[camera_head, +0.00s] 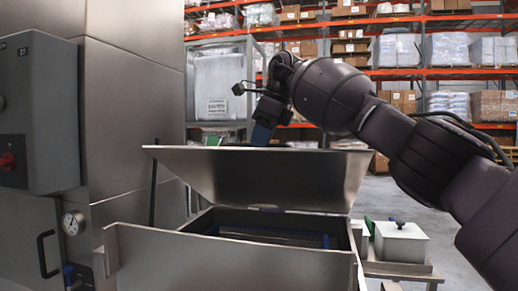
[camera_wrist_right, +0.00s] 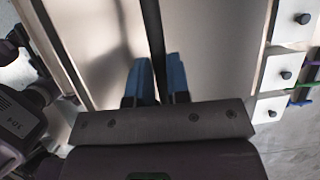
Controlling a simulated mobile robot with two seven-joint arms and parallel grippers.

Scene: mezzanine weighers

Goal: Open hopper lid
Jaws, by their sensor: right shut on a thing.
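The hopper lid (camera_head: 262,178) is a flat steel panel, tilted well up above the hopper (camera_head: 235,255). The hopper's dark inside shows below the lid. My right gripper (camera_head: 262,136) reaches over from the right and is shut on the lid's upper edge, its fingertips partly hidden behind the lid. In the right wrist view its blue fingers (camera_wrist_right: 157,75) stand on either side of a thin dark strip, which looks like the lid seen edge-on. The exact contact is hard to see. My left gripper is in neither view.
A steel cabinet with a grey control box (camera_head: 40,110) and a dial gauge (camera_head: 73,222) stands close on the left. Small lidded bins (camera_head: 402,243) stand to the right of the hopper. Orange racks (camera_head: 400,72) with boxes fill the back.

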